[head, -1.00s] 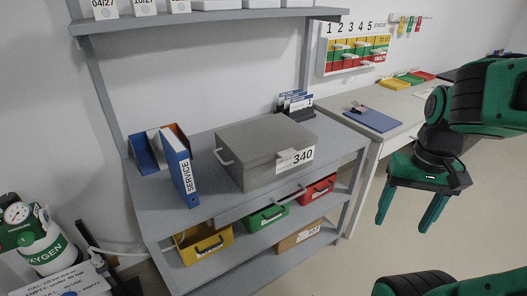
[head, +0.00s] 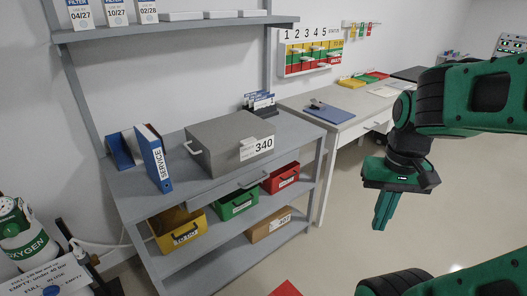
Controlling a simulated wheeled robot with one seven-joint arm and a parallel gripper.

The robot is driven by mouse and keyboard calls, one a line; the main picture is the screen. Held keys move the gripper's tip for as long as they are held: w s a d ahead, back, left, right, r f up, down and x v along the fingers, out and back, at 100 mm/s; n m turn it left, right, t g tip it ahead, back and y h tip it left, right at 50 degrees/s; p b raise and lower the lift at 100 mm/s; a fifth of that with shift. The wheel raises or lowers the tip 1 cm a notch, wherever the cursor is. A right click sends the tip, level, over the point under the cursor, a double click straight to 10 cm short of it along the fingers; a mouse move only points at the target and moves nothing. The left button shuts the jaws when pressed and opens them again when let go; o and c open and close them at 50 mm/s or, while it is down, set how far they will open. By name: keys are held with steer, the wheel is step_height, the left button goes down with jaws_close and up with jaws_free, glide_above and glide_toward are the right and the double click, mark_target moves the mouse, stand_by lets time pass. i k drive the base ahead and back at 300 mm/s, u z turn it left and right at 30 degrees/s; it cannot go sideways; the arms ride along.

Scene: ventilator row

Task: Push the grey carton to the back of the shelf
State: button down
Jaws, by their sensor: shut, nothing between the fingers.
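The grey carton (head: 226,152), marked 340 and with a light handle on its left side, sits on the top board of the grey shelf unit (head: 140,198). Its labelled face is towards the front right. Bare shelf shows behind it on the left. My gripper (head: 381,225) is shut and empty. It hangs fingers down over the floor, to the right of the shelf and well apart from the carton.
A blue SERVICE binder (head: 155,162) stands left of the carton. Blue-and-white cards in a dark holder (head: 261,104) stand behind it. Yellow (head: 181,229), green (head: 236,203) and red (head: 281,178) bins sit below. A desk (head: 330,119) stands to the right. Floor between my gripper and the shelf is clear.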

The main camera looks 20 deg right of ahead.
mark_target(218, 166)
steer(key=z, duration=0.25)
steer(key=i, duration=0.95)
steer(key=z, duration=0.3)
